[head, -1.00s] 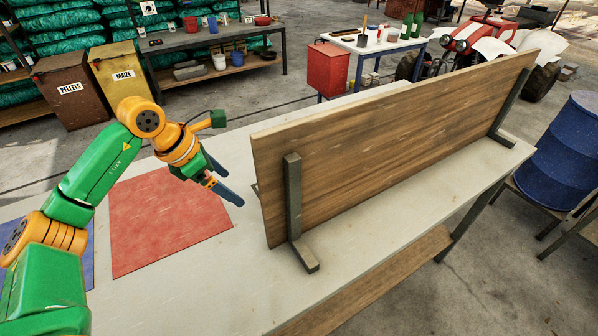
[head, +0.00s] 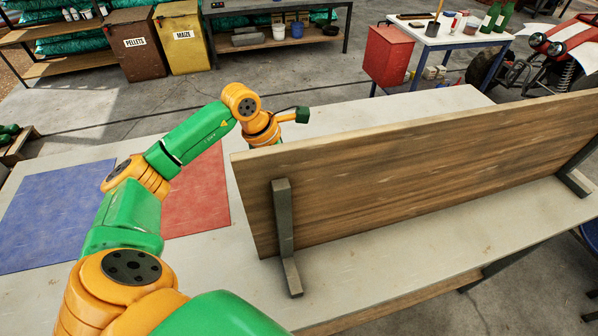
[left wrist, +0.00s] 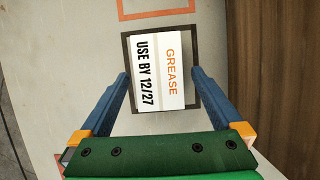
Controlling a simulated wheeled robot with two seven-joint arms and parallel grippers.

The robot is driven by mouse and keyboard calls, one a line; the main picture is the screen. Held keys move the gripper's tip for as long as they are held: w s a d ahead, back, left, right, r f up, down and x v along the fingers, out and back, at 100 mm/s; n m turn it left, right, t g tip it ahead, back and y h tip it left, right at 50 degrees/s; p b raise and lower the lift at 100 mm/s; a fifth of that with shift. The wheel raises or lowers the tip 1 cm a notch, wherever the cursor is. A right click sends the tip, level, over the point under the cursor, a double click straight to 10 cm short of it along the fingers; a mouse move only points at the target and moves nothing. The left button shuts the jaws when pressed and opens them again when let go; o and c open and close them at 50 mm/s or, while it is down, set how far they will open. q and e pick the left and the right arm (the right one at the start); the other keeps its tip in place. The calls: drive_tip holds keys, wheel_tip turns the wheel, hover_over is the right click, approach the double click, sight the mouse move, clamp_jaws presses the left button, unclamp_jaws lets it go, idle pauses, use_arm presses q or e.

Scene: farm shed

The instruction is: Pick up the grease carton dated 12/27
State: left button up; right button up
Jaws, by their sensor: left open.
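The grease carton (left wrist: 158,72) shows in the left wrist view, white with a tan edge, reading "GREASE" and "USE BY 12/27". It sits inside a dark square outline (left wrist: 128,42) on the pale table. My left gripper (left wrist: 160,78) is open, with one blue finger on each side of the carton and the tips near its sides. I cannot tell whether they touch it. In the head view the wooden board hides the carton and the gripper's fingers. My right gripper is not in view.
The upright wooden board (head: 400,170) on feet stands along the table, and its wood also shows at the right of the left wrist view (left wrist: 270,60). An orange outline (left wrist: 158,13) lies beyond the carton. Red (head: 195,200) and blue (head: 50,215) mats lie at left.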

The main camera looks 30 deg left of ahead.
use_arm(q)
drive_tip(key=shift+x, duration=1.1)
drive_tip(key=shift+w+f, duration=0.15)
drive_tip(key=shift+w, duration=0.15)
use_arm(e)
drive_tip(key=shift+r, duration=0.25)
use_arm(q)
drive_tip(key=shift+s, duration=0.15)
drive_tip(key=shift+f+b, duration=0.25)
drive_tip(key=shift+b, duration=0.15)
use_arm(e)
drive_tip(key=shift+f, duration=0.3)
use_arm(q)
drive_tip(key=c, duration=1.4)
drive_tip(key=shift+r, duration=0.15)
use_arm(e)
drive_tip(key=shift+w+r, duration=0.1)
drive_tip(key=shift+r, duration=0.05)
